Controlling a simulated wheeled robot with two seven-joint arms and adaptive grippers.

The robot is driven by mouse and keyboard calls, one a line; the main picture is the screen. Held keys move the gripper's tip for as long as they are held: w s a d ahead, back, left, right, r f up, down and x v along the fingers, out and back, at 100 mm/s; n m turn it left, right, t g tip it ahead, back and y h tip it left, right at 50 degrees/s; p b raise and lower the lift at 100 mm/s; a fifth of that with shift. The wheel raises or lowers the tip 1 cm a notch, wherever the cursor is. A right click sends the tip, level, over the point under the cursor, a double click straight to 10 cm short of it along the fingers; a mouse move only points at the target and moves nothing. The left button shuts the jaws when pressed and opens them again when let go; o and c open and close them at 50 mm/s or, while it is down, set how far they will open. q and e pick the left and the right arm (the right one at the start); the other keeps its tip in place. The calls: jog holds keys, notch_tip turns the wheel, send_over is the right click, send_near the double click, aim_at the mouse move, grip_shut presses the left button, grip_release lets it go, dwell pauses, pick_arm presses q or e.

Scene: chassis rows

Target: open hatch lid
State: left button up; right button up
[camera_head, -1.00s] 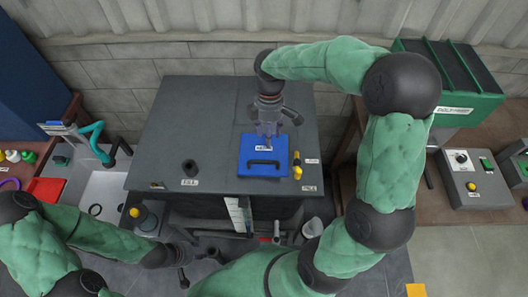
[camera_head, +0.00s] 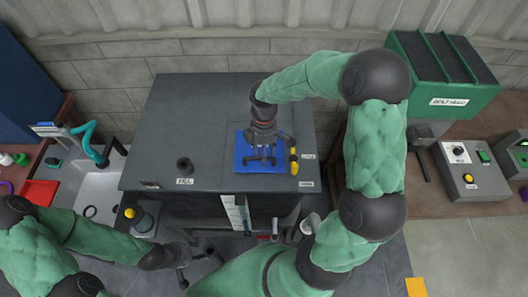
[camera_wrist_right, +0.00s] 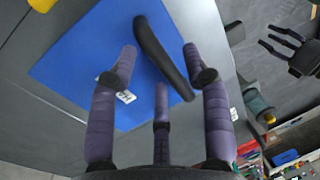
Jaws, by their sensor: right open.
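The blue hatch lid (camera_head: 242,163) lies flat and closed on the dark grey cabinet top. It also shows in the right wrist view (camera_wrist_right: 75,65), with a black bar handle (camera_wrist_right: 160,55) and a small white label. My right gripper (camera_head: 262,160) is over the lid, and hides most of the handle in the head view. In the right wrist view its purple fingers (camera_wrist_right: 160,80) are spread apart, with the handle between and beyond them; I cannot tell whether they touch it. My left gripper (camera_head: 195,268) is low in front of the cabinet, far from the lid.
A yellow-and-black latch-like part (camera_head: 293,160) stands right of the lid. A black filler neck (camera_head: 185,165) rises from the cabinet top (camera_head: 190,110) at left. A sink (camera_head: 98,190) is at left; a control box (camera_head: 467,170) and green hopper (camera_head: 445,85) are at right.

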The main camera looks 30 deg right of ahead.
grip_shut()
pick_arm(q)
jog(key=shift+r, duration=0.1)
